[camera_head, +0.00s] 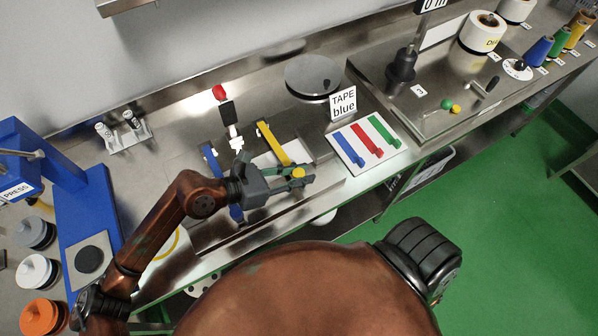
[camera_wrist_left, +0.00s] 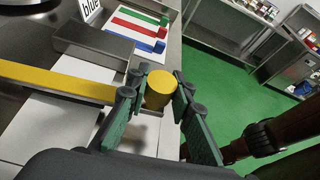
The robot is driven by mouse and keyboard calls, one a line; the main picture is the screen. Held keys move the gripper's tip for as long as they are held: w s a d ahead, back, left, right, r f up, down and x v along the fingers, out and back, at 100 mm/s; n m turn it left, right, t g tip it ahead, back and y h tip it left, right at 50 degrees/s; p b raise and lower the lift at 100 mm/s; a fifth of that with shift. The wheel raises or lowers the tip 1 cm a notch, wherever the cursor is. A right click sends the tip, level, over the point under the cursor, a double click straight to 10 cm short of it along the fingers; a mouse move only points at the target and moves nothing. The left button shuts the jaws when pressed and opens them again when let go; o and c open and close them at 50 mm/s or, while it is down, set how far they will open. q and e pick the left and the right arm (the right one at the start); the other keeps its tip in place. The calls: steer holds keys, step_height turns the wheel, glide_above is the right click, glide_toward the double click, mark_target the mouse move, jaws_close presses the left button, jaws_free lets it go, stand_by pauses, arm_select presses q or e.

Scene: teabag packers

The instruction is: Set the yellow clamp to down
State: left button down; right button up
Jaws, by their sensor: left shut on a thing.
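The yellow clamp (camera_head: 273,141) is a long yellow bar on the bench fixture, running toward the front edge and ending in a round yellow knob (camera_head: 298,173). In the left wrist view its bar (camera_wrist_left: 58,82) comes in from the left and the knob (camera_wrist_left: 160,88) sits between the fingers. My left gripper (camera_head: 302,174) is shut on the knob; its fingers also show in the left wrist view (camera_wrist_left: 158,98). The bar looks low over the fixture; its exact angle is hard to tell. My right gripper is not in view.
A panel with blue, red and green strips (camera_head: 338,146) lies to the right. A blue press (camera_head: 85,205) is at the left.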

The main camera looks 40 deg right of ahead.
arm_select(q)
steer(key=c, duration=1.8)
jaws_free()
steer(key=shift+o, duration=0.6)
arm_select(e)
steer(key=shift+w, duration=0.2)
arm_select(q)
steer(key=v, duration=1.2)
steer(key=shift+w+r, duration=0.1)
steer(key=shift+r, duration=0.05)
